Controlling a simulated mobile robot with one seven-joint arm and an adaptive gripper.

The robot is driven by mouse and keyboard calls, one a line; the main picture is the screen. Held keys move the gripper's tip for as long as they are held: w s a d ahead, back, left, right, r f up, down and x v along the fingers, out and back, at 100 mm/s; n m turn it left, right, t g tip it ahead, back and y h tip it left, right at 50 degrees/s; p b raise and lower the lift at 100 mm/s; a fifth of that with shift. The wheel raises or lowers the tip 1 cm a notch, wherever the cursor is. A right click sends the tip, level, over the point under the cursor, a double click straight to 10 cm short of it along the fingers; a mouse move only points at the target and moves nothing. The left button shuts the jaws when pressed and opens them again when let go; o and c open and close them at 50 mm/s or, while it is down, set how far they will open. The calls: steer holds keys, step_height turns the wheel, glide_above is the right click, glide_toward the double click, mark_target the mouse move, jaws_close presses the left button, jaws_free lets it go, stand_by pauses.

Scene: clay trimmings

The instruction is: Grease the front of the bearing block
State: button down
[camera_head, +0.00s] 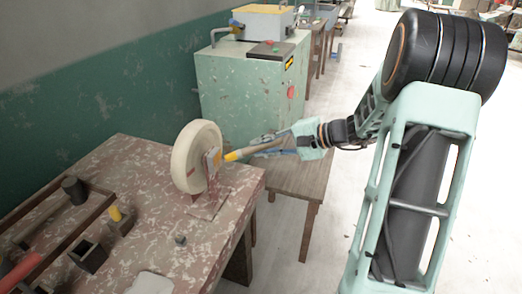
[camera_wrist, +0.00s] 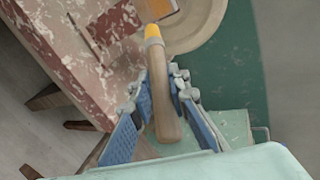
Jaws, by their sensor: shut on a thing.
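The brush (camera_head: 254,150) has a wooden handle and a yellow tip. My gripper (camera_head: 272,145) is shut on its handle and holds it nearly level, tip to the left. In the wrist view the brush (camera_wrist: 163,92) lies between the blue finger pads of my gripper (camera_wrist: 160,90), its tip pointing up the picture. The bearing block (camera_head: 213,163) stands on a base plate in front of a large cream wheel (camera_head: 186,158). An orange patch shows at the block in the wrist view (camera_wrist: 160,10). The tip is close to the block's front; I cannot tell whether they touch.
A green cabinet (camera_head: 240,95) stands behind. A low wooden table (camera_head: 300,180) is below my gripper.

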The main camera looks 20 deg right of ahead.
steer(key=shift+f, duration=0.1)
steer(key=s+a+b, duration=0.3)
steer(key=s+a, duration=0.1)
steer(key=s, duration=0.1)
stand_by(0.7)
steer(key=shift+d, duration=0.1)
steer(key=s+d, duration=0.3)
steer(key=d, duration=0.2)
steer(key=shift+s+b, duration=0.3)
steer(key=shift+b, duration=0.1)
steer(key=shift+s+d, duration=0.9)
steer(key=shift+d, duration=0.25)
steer(key=shift+d, duration=0.15)
stand_by(0.7)
